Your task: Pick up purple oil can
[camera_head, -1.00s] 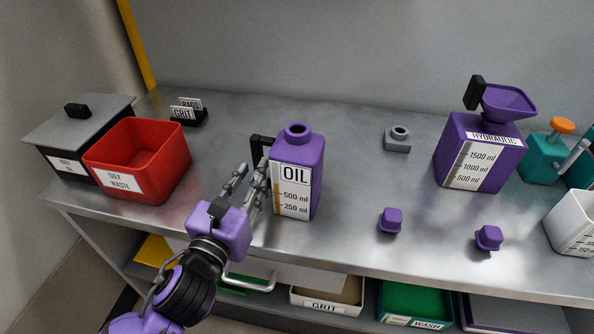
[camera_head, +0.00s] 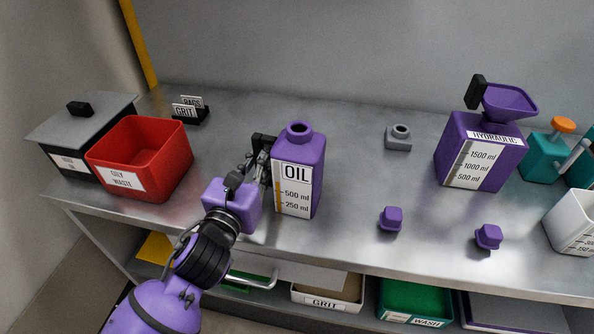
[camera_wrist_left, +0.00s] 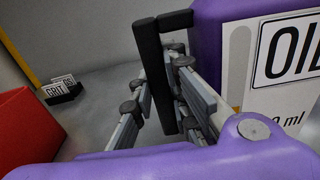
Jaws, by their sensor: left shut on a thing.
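The purple oil can (camera_head: 298,170) stands upright on the metal bench, with a white label reading OIL, an open round neck and a black handle (camera_head: 262,143) on its left side. In the left wrist view the can (camera_wrist_left: 208,35) fills the right side, and its black handle (camera_wrist_left: 155,70) stands between my gripper fingers. My left gripper (camera_head: 257,165) is at the can's left side, shut on the handle; its fingers (camera_wrist_left: 165,100) lie on both sides of the handle's upright bar. The can's base still appears to rest on the bench. My right gripper is not in view.
A red oily waste bin (camera_head: 140,158) and a grey-lidded box (camera_head: 75,135) stand at the left. A purple hydraulic can with funnel (camera_head: 482,150) stands at the right. The bench right of the can is mostly clear.

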